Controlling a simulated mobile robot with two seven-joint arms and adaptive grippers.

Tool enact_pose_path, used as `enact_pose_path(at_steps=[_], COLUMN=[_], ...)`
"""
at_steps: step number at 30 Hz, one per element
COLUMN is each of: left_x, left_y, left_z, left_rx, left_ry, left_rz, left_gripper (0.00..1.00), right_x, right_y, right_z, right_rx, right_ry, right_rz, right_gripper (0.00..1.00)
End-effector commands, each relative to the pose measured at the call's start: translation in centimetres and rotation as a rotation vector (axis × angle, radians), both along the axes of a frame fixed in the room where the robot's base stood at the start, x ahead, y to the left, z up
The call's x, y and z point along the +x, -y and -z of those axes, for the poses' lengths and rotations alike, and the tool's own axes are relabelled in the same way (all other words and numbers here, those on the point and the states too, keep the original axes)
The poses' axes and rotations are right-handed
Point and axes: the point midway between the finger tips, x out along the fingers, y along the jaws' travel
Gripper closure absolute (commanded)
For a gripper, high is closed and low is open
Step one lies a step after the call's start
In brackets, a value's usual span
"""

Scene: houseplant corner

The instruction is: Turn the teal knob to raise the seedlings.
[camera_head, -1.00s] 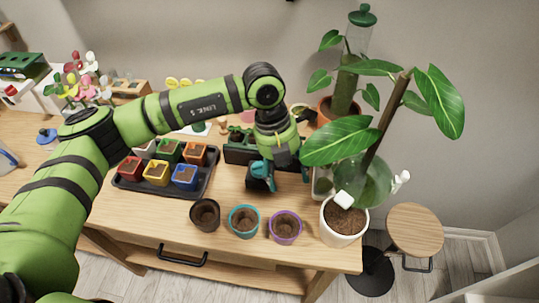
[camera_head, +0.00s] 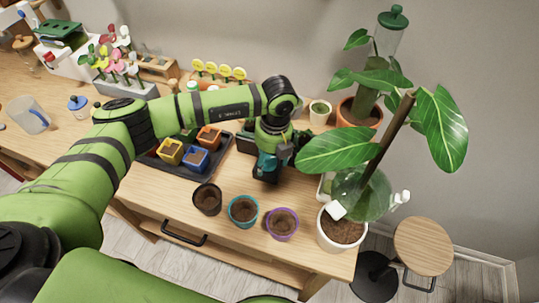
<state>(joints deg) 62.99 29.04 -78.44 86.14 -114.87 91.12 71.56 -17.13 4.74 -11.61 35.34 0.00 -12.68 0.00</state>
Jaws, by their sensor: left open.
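The teal knob (camera_head: 267,161) shows just below my left gripper, on a dark block (camera_head: 264,177) near the middle of the wooden table. My left gripper (camera_head: 279,156) points down, open, over the right side of the knob and partly covers it. I cannot tell whether its fingers touch the knob. A dark box (camera_head: 247,135) behind the gripper is mostly hidden by my arm. I cannot make out any seedlings there. My right gripper is not in view.
Brown (camera_head: 207,199), teal-rimmed (camera_head: 243,211) and purple-rimmed pots (camera_head: 282,224) stand along the front edge. A large-leaved plant in a white pot (camera_head: 341,231) leans close on the right. A dark tray (camera_head: 219,157) with coloured pots lies left, partly under my arm.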

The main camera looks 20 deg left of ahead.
Motion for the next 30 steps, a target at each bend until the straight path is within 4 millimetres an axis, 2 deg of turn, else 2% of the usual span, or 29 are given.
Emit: enact_pose_path(at_steps=[4,5,6,8,9,20,30], left_x=[0.0,0.0,0.0,0.0,0.0,-0.1,-0.2], left_y=[0.0,0.0,0.0,0.0,0.0,0.1,0.1], left_z=[0.0,0.0,0.0,0.0,0.0,0.2,0.6], left_rx=[0.0,0.0,0.0,-0.001,-0.001,-0.002,-0.002], left_ry=[0.0,0.0,0.0,0.0,-0.001,-0.002,-0.003], left_rz=[0.0,0.0,0.0,0.0,0.0,0.031,0.232], left_gripper=[0.31,0.39,0.55,0.79,0.87,0.87,0.87], right_x=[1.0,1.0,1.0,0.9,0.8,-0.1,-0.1], right_y=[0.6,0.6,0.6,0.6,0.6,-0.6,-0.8], right_z=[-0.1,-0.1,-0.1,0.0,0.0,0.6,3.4], right_rx=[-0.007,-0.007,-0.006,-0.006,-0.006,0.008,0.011], right_ry=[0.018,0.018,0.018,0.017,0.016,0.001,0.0], right_rz=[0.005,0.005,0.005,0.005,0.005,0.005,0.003], right_gripper=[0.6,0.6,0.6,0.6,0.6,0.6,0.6])
